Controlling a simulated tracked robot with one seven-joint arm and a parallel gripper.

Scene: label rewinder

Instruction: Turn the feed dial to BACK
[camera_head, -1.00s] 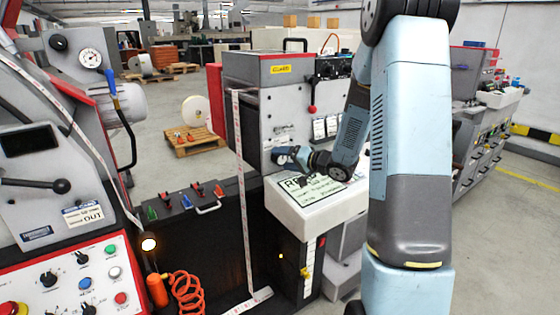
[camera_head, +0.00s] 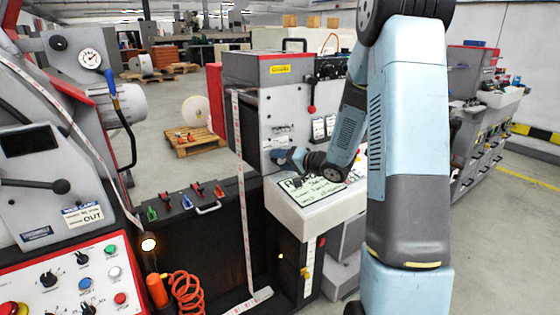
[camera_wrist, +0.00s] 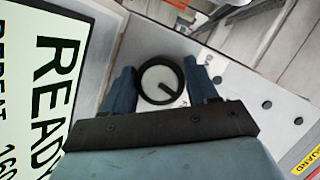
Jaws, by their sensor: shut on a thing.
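In the wrist view, a round dial (camera_wrist: 162,84) with a black rim, a pale face and a dark pointer sits on a light grey panel. The pointer runs from the middle toward the lower right of that picture. My gripper (camera_wrist: 160,72) is shut on the dial, with one blue finger on either side. Lettering beside the right finger is mostly hidden, so I cannot read the dial's setting. In the head view, my gripper (camera_head: 284,156) is at the grey machine's front, just above the white display box, and the dial is hidden there.
The white display box (camera_head: 296,222) juts out below my gripper. Its READY screen (camera_wrist: 40,85) fills the left of the wrist view. A red-knobbed lever (camera_head: 311,108) and small label plates (camera_head: 318,129) are on the machine front above. A paper web (camera_head: 239,160) hangs to the left.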

